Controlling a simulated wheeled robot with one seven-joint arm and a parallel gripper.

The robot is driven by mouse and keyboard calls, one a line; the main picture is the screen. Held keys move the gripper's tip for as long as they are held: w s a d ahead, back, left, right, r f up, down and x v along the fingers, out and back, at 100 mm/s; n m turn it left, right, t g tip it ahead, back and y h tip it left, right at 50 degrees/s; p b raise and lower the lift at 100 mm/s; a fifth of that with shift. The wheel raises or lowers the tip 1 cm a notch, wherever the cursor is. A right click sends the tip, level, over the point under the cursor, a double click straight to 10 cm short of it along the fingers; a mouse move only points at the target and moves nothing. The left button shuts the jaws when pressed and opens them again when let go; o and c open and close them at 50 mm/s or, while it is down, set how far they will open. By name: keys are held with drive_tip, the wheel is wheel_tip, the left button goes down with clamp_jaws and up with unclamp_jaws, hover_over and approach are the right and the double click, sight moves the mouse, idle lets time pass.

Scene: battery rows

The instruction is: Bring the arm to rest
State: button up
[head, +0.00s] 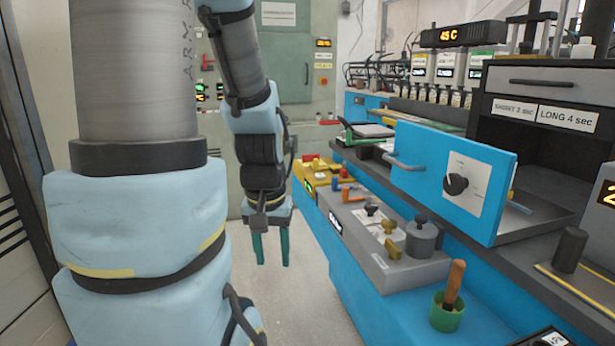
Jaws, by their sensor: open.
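My arm reaches up on the left of the head view and folds down near the middle. My gripper (271,250) has two green fingers pointing down, set apart with nothing between them. It hangs over the pale floor (285,310), left of the blue bench and apart from it.
A blue bench (350,275) runs along the right. A blue panel with a black knob (452,190) juts out toward me. A grey block with knobs (390,245) and a green cup with a wooden handle (447,312) stand on the bench. A grey-green cabinet (305,75) stands behind.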

wheel_tip(320, 180, up, 12)
drive_tip(key=p, duration=1)
drive_tip(key=shift+f, duration=0.15)
idle(1.4)
